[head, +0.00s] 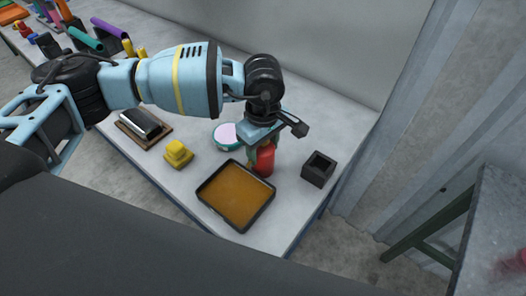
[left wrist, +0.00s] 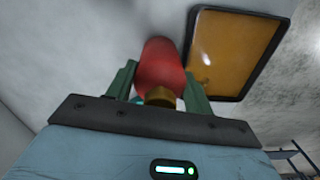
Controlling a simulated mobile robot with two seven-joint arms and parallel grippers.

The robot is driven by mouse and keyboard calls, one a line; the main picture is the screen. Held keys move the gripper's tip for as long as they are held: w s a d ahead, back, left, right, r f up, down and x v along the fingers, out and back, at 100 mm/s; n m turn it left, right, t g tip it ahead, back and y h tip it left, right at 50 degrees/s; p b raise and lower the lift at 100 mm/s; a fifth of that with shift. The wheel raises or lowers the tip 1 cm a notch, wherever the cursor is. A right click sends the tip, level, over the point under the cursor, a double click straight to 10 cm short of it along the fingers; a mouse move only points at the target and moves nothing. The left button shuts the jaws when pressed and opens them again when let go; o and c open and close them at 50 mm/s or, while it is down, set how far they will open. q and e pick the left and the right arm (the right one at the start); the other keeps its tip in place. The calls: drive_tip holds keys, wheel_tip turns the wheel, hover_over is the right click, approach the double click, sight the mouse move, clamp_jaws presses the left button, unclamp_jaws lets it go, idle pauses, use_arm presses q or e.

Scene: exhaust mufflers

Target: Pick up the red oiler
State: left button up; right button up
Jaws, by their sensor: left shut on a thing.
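The red oiler (head: 265,160) stands upright at the table's right part, just beyond the orange-brown tray. In the left wrist view its red body (left wrist: 161,65) and brass-coloured collar (left wrist: 160,96) sit between the green fingers. My left gripper (head: 259,150) is above it with the fingers down and shut on it; the gripper also shows in the left wrist view (left wrist: 158,88). The oiler's top is hidden by the gripper in the head view. I cannot tell whether its base touches the table. My right gripper is not in view.
The dark-rimmed tray (head: 205,198) lies close in front of the oiler. A black open box (head: 318,169) stands to its right, a teal-rimmed round dish (head: 226,136) to its left. A yellow block (head: 178,153) and a dark-and-silver object on a wooden board (head: 162,136) are farther left.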

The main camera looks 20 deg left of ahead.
use_arm(q)
wheel_tip(320, 180, up, 10)
drive_tip(key=shift+f, duration=0.1)
drive_tip(key=s+a+f+m, duration=0.1)
drive_tip(key=s+a+m, duration=0.4)
drive_tip(key=a+m, duration=0.3)
drive_tip(key=m, duration=0.4)
drive_tip(key=shift+f, duration=0.4)
drive_tip(key=shift+s, duration=0.1)
